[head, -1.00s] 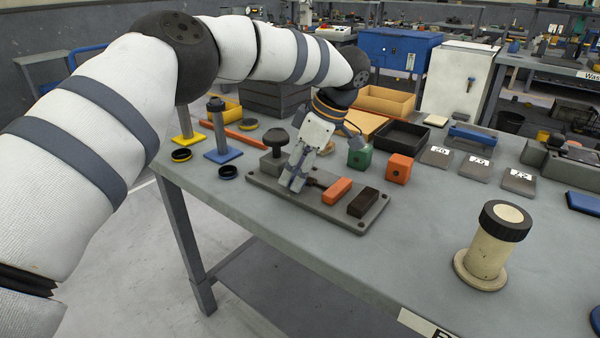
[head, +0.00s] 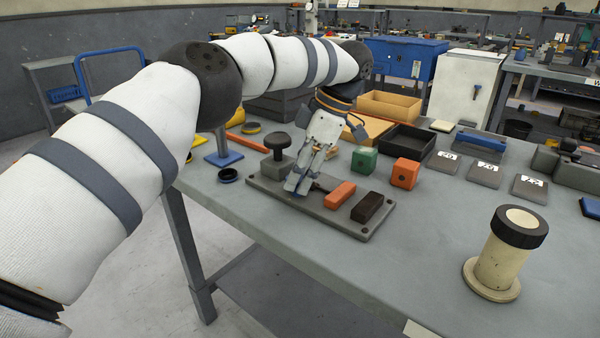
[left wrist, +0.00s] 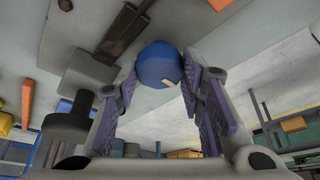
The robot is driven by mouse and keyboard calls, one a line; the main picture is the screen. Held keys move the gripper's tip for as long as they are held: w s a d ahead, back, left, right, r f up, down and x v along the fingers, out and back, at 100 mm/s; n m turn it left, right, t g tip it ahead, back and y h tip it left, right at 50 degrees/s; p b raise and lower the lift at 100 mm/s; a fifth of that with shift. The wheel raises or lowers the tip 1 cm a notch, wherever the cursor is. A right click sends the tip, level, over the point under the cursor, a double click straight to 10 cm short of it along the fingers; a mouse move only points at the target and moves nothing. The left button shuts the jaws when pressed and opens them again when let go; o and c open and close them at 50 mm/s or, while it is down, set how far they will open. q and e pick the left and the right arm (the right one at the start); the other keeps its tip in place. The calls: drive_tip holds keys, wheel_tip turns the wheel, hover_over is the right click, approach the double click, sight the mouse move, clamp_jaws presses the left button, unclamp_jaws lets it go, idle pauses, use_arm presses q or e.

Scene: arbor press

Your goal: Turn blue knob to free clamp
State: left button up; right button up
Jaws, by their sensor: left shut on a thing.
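The blue knob (left wrist: 160,65) shows in the left wrist view between the two finger pads of my left gripper (left wrist: 160,78). The pads bear on its sides, and a small pale mark shows on its face. In the head view my left gripper (head: 297,186) points down at the grey clamp plate (head: 346,229), and its fingers hide the knob. A dark bar runs from the fingers towards an orange block (head: 339,195) on the plate. A dark brown block (head: 367,207) lies beside that, and a black round knob (head: 277,141) stands at the plate's left end. My right gripper is not in view.
A green cube (head: 364,160) and an orange cube (head: 404,173) stand behind the plate. A black tray (head: 408,140) is further back. A cream cylinder with a black cap (head: 505,255) stands at the right. The table between it and the plate is clear.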

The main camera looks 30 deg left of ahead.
use_arm(q)
drive_tip(key=shift+f, duration=0.1)
drive_tip(key=o, duration=1.1)
